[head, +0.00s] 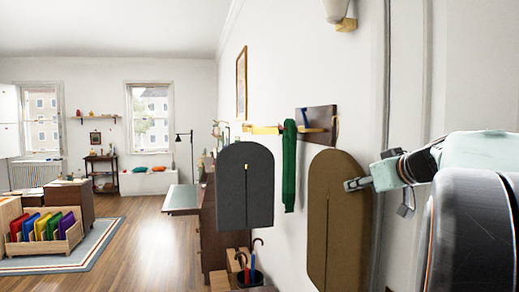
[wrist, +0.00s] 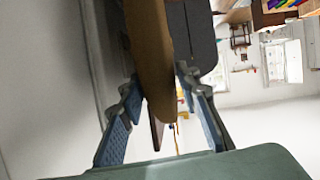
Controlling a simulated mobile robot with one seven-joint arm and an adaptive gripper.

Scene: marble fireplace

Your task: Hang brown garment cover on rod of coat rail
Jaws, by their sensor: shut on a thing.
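The brown garment cover (head: 330,225) is upright in the head view, its rounded top lower in the picture than the coat rail. My gripper (head: 356,184) is shut on its upper right edge. The wrist view shows the cover (wrist: 150,45) edge-on between the fingers (wrist: 160,92). The coat rail has a dark wooden board (head: 318,114) on the wall and a yellow rod (head: 262,129) running left. A green scarf (head: 289,170) hangs over the rod. I see no contact between the brown cover and the rod; any hook on the cover is not visible.
A dark grey garment cover (head: 245,190) hangs below the rod's left part. An umbrella stand (head: 250,277) and wooden cabinet (head: 208,225) stand below. A wall lamp (head: 338,14) is above right. Open floor (head: 150,225) lies to the left.

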